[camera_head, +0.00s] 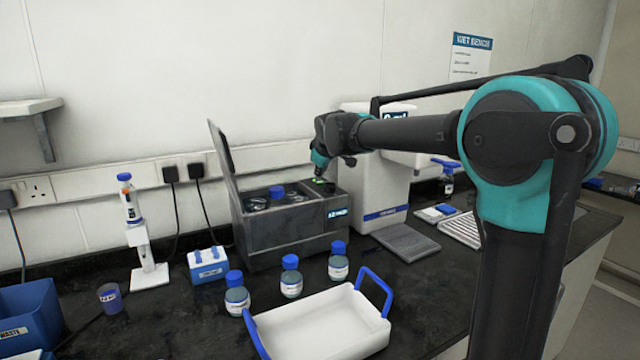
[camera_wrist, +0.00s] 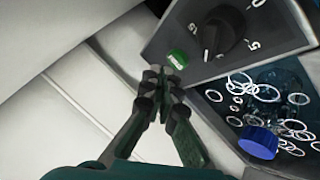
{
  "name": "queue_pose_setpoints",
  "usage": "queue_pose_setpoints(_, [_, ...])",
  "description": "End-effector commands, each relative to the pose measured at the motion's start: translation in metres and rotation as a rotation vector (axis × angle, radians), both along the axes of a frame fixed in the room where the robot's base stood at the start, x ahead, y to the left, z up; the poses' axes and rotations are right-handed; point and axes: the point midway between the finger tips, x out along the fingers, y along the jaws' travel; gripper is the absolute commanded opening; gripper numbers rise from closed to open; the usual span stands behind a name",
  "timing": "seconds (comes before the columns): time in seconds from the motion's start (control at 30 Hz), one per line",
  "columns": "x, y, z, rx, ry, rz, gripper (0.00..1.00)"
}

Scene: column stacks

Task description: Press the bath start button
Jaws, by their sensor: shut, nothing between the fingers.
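The water bath (camera_head: 292,240) is a dark grey box on the bench, its lid (camera_head: 222,160) raised. Its sloped control panel shows in the wrist view (camera_wrist: 275,25), with a dark dial knob (camera_wrist: 226,28) and a green button (camera_wrist: 177,59). My gripper (camera_head: 319,168) is over the panel at the bath's right end. In the wrist view my gripper (camera_wrist: 163,76) is shut and empty, its fingertips right beside the green button. I cannot tell whether they touch it. A blue-capped bottle (camera_wrist: 258,143) and several white rings are in the bath.
A white machine (camera_head: 372,185) stands close to the bath's right. Several blue-capped bottles (camera_head: 291,277) and a white tray with blue handles (camera_head: 320,330) stand in front. A pipette stand (camera_head: 140,240) and small blue rack (camera_head: 208,264) are at left.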

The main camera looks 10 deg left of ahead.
Motion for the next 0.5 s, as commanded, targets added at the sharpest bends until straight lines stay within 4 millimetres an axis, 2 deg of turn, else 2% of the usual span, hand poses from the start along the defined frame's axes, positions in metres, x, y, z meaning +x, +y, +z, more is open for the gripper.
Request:
queue_pose_setpoints(0.33, [0.0, 0.0, 0.002, 0.0, 0.0, 0.0, 0.0])
queue_pose_setpoints(0.5, [0.0, 0.0, 0.015, 0.0, 0.0, 0.0, 0.0])
